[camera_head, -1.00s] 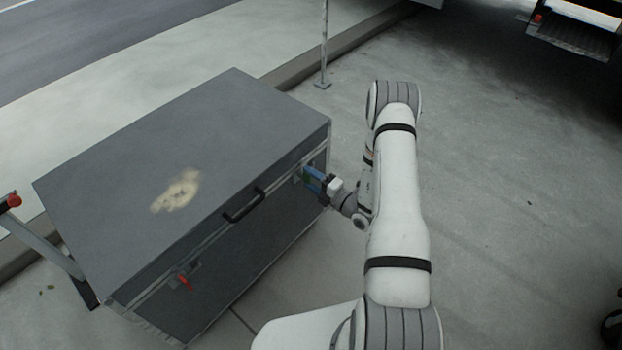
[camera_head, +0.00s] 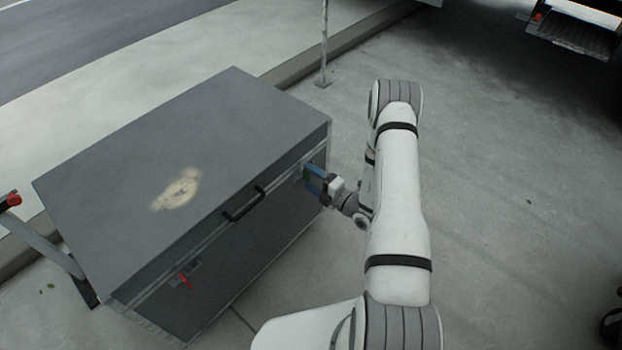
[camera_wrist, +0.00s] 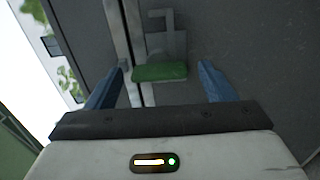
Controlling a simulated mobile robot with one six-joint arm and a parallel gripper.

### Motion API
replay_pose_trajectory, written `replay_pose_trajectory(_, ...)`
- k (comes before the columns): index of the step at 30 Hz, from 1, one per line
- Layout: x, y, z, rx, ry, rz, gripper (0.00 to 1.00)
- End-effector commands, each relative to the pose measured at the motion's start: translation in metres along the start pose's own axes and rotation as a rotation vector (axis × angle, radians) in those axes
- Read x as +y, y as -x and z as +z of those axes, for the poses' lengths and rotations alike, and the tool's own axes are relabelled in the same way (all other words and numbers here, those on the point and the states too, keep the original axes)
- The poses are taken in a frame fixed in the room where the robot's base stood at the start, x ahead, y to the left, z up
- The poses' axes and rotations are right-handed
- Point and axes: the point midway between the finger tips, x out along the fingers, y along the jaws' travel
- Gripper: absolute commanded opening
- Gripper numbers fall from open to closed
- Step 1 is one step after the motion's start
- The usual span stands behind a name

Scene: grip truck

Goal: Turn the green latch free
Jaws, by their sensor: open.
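The green latch (camera_wrist: 160,72) shows in the wrist view as a short green bar on a grey metal plate, on the front of the large grey case (camera_head: 170,130). My gripper (camera_wrist: 162,80) is open, with one blue finger on each side of the latch and a gap on both sides. In the head view my gripper (camera_head: 314,180) is at the case's right front end, where its fingers largely hide the green latch.
A red latch (camera_head: 185,281) sits at the left of the case front, and a black handle (camera_head: 244,204) between the two. A thin post (camera_head: 324,45) stands behind the case. Open pavement lies to the right.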

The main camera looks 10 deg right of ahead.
Motion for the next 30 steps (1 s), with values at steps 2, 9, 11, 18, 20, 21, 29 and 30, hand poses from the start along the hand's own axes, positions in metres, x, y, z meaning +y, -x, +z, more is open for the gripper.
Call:
replay_pose_trajectory(2, 0.000, 0.011, 0.001, -0.004, -0.003, -0.002, 0.76)
replay_pose_trajectory(9, 0.001, 0.053, 0.000, -0.004, -0.004, -0.001, 0.76)
replay_pose_trajectory(11, 0.000, 0.060, 0.000, -0.004, -0.004, -0.001, 0.76)
replay_pose_trajectory(18, -0.001, 0.074, -0.001, 0.000, -0.003, -0.001, 0.76)
replay_pose_trajectory(20, -0.001, 0.074, -0.001, 0.000, -0.003, -0.001, 0.76)
replay_pose_trajectory(21, -0.001, 0.074, -0.001, 0.000, -0.002, -0.001, 0.76)
replay_pose_trajectory(29, -0.001, 0.074, -0.001, 0.001, -0.002, -0.001, 0.76)
replay_pose_trajectory(30, -0.001, 0.074, -0.001, 0.001, -0.002, -0.001, 0.76)
